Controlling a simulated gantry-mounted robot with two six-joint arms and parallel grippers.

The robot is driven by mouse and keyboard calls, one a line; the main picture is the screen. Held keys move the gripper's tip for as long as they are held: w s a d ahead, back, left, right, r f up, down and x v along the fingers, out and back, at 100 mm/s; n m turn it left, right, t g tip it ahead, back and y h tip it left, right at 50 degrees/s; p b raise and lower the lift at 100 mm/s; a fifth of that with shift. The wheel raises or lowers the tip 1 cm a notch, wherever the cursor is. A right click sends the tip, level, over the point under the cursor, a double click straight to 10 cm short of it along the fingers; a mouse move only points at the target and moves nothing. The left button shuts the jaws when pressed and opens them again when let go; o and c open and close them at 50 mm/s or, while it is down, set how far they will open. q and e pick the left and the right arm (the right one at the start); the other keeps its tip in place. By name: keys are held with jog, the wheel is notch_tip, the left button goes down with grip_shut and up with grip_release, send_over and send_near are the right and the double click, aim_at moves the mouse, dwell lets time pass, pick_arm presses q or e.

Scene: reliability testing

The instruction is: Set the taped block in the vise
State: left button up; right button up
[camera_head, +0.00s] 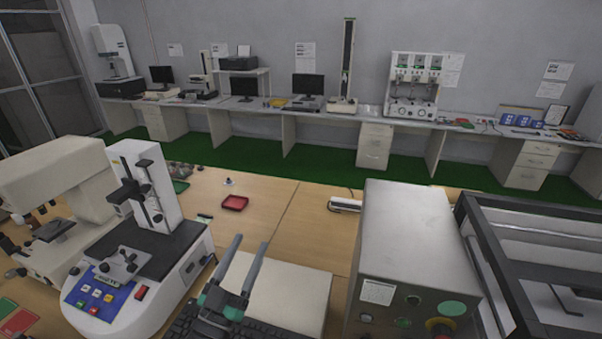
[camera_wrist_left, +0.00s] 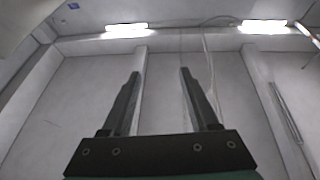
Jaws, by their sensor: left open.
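My left gripper (camera_head: 246,243) stands in front of a white box on the bench, with its two dark fingers pointing up and apart. In the left wrist view, the open fingers (camera_wrist_left: 161,72) have nothing between them. A small grey metal fixture (camera_head: 124,264) sits on the white testing machine (camera_head: 180,271) to the left of the gripper; I cannot tell whether it is the vise. I cannot make out the taped block in either view. My right gripper is not in view.
A grey control box (camera_head: 408,240) and a dark-framed enclosure (camera_head: 545,255) stand on the right. A beige instrument (camera_head: 62,185) stands at the far left. Bare bench shows around the red tray.

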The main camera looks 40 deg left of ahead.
pick_arm(q)
jog(key=w+d+r+t+h, duration=0.1)
jog(key=w+d+r+t, duration=0.2)
jog(key=r, duration=0.9)
jog(key=s+d+r+m+t+h, duration=0.1)
jog(key=s+d+r+m+h, duration=0.1)
jog(key=d+r, duration=0.5)
jog(key=s+d+r+m+t+h, duration=0.2)
jog(key=d+r+h, duration=0.5)
jog(key=r, duration=0.8)
jog(key=shift+s+d+r+m+h, duration=0.3)
jog(key=shift+s+d+m, duration=0.4)
jog(key=shift+s, duration=0.4)
jog(key=shift+o, duration=0.7)
jog(key=shift+d, duration=0.1)
jog(key=shift+o, duration=0.2)
